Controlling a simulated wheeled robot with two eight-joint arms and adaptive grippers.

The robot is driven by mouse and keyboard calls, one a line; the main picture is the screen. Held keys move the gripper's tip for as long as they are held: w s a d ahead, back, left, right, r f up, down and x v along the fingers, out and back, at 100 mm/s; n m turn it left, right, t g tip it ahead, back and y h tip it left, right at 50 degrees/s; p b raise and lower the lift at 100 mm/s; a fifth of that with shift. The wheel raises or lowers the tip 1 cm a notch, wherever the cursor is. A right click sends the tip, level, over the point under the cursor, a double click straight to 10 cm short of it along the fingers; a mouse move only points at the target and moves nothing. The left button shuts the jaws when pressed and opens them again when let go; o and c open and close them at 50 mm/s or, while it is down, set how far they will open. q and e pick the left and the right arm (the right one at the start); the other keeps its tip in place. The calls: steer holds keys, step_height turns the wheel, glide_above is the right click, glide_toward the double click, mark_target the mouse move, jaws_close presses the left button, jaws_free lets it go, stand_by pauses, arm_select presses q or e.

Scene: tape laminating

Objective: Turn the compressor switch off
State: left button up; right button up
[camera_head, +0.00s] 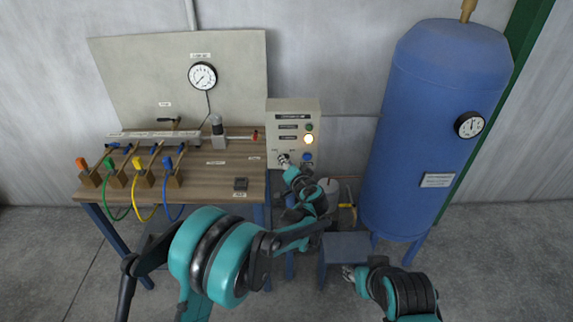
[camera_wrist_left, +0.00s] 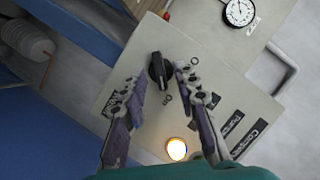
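The compressor switch is a black rotary knob (camera_wrist_left: 158,72) on the pale compressor control panel (camera_wrist_left: 205,50). The panel also shows in the head view (camera_head: 273,118), where my left gripper largely covers the switch. My left gripper (camera_wrist_left: 163,72) is open in the left wrist view, with one finger on each side of the knob and gaps showing; contact cannot be told. In the head view the left gripper (camera_head: 285,162) is at the panel's lower left. A lit yellowish lamp (camera_head: 308,139) is on the panel. My right gripper (camera_head: 349,273) is low at the right, away from the panel.
A wooden bench (camera_head: 215,180) with coloured hoses, valves and a gauge (camera_head: 202,76) stands to the left. A large blue tank (camera_head: 420,130) with a gauge stands to the right. A small blue-grey stand (camera_head: 345,247) is below the panel, near my right gripper.

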arm_select(q)
steer(key=shift+w+a, duration=0.1)
steer(key=shift+w, duration=0.1)
jaws_close()
stand_by(0.3)
steer(key=n+h, duration=0.2)
steer(key=n, duration=0.2)
steer(key=a+n+h+b, duration=0.1)
steer(key=n+h, duration=0.2)
steer(key=n, duration=0.1)
steer(key=n+h+b, duration=0.1)
steer(key=n+h, duration=0.2)
steer(key=n, duration=0.1)
steer(key=shift+a, duration=0.35)
stand_by(0.4)
steer(key=shift+n, duration=0.3)
